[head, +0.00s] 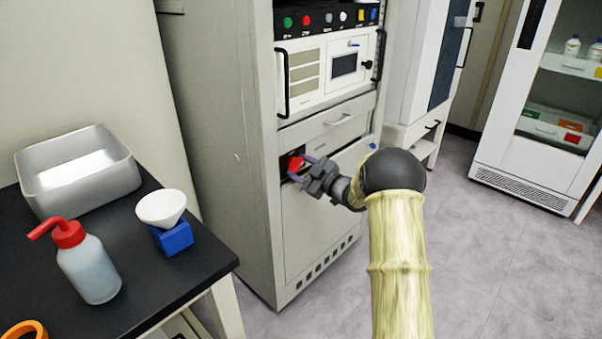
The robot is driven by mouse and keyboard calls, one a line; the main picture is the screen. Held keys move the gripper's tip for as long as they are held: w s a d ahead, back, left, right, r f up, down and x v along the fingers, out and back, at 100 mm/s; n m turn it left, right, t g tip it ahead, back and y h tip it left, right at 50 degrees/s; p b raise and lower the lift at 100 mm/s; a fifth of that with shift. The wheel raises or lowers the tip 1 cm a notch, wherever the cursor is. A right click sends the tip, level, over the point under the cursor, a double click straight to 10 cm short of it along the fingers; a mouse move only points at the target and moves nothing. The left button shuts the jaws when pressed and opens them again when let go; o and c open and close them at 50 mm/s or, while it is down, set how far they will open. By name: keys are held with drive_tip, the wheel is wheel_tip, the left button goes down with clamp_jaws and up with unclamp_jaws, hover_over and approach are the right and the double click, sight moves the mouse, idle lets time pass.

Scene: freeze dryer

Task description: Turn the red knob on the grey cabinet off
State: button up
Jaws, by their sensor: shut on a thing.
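The red knob (295,163) is on the front of the grey cabinet (225,130), in a dark recess below a drawer. My gripper (299,169) is at the knob, with its fingers on either side of it, and is shut on it. The fingers and gripper body hide part of the knob, so I cannot tell its exact angle. My arm reaches in from the lower right.
A black bench (190,265) on the left holds a metal tray (125,180), a wash bottle (90,270), a white funnel (160,207) and a blue block (175,238). A glass-door cabinet (525,165) stands at the right. The floor between is clear.

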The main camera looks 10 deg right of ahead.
drive_tip(key=n+b, duration=0.9)
drive_tip(key=n, duration=0.2)
drive_tip(key=shift+f, duration=0.15)
idle(0.4)
drive_tip(key=o, duration=1)
drive_tip(key=p+v, duration=0.4)
drive_tip(key=v, duration=1.3)
drive_tip(key=shift+s+d, duration=0.15)
drive_tip(key=shift+s, duration=0.05)
